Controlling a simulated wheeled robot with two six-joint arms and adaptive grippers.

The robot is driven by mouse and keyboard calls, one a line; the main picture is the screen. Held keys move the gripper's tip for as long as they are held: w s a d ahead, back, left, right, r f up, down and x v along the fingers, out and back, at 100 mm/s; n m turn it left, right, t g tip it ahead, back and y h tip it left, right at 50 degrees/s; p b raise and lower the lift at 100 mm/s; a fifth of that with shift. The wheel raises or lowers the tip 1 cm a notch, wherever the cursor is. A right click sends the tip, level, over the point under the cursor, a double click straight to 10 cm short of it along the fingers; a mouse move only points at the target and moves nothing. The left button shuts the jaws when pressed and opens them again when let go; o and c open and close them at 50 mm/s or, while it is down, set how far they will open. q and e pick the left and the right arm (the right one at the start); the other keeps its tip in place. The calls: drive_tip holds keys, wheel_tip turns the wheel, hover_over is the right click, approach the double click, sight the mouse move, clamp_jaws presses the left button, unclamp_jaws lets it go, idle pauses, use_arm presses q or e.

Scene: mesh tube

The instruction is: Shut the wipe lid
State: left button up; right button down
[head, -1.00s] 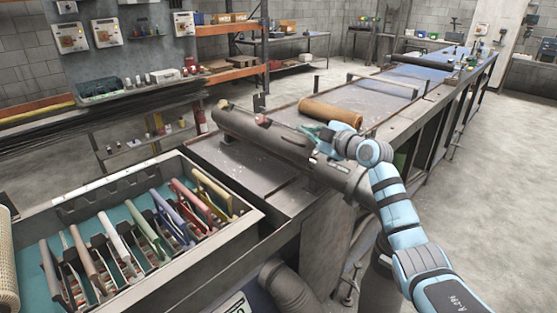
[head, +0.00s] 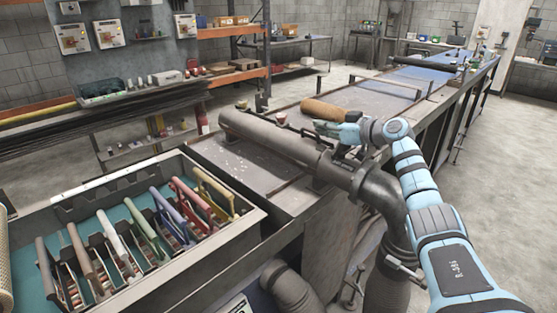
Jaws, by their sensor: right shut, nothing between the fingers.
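A long grey tube (head: 265,139) lies across the near end of the bench and meets a dark elbow pipe (head: 379,188) at its right end. I cannot make out a separate wipe lid with certainty; the tube's upper side looks smooth and closed where it shows. My right gripper (head: 322,127) is shut and empty. It appears above and behind the right part of the tube, and its wrist hides a little of what is behind. I cannot tell whether it touches the tube. My left gripper is not in view.
A brown roll (head: 323,109) lies on the bench (head: 362,97) behind the gripper. A small reddish cup-like part (head: 281,118) is just behind the tube. A bin (head: 254,222) of coloured-handled tools stands at the lower left. The bench beyond the roll is mostly clear.

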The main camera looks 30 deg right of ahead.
drive_tip(key=shift+a+f, duration=0.1)
drive_tip(key=r+p, duration=0.2)
drive_tip(key=r, duration=0.1)
drive_tip(key=a+r+p, duration=0.1)
drive_tip(key=r+p, duration=0.1)
drive_tip(key=f+b+v, duration=0.1)
drive_tip(key=b+v, duration=0.4)
drive_tip(key=v, duration=0.5)
drive_tip(key=shift+a, duration=0.15)
drive_tip(key=shift+s+f, duration=0.1)
drive_tip(key=shift+s, duration=0.1)
